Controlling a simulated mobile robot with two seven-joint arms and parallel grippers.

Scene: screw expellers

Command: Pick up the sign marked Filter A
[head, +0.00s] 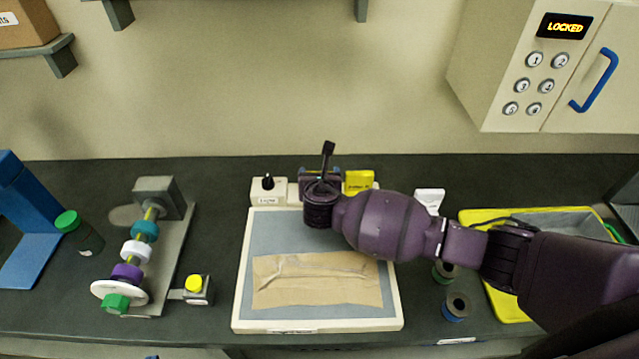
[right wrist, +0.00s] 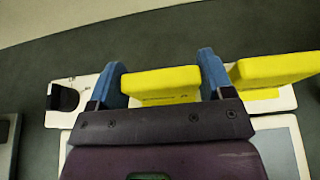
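Two yellow signs stand side by side on the back edge of a white-framed board. In the right wrist view, one yellow sign (right wrist: 160,82) lies between the blue fingers of my right gripper (right wrist: 158,68). The fingers flank it, with little room on either side, and no firm grip shows. The second yellow sign (right wrist: 273,70) stands just right of the right finger. In the head view, my right gripper (head: 322,173) points at the board's back edge and mostly hides the first sign. The second sign (head: 358,181) shows beside it, its lettering too small to read. My left gripper is out of view.
The board (head: 240,290) carries a brown crumpled sheet (head: 315,279). A black knob (head: 267,182) stands left of the gripper. A shaft with coloured rings (head: 137,250) is at left; a yellow-rimmed tray (head: 502,298) is at right. A locked cabinet (head: 540,70) hangs at upper right.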

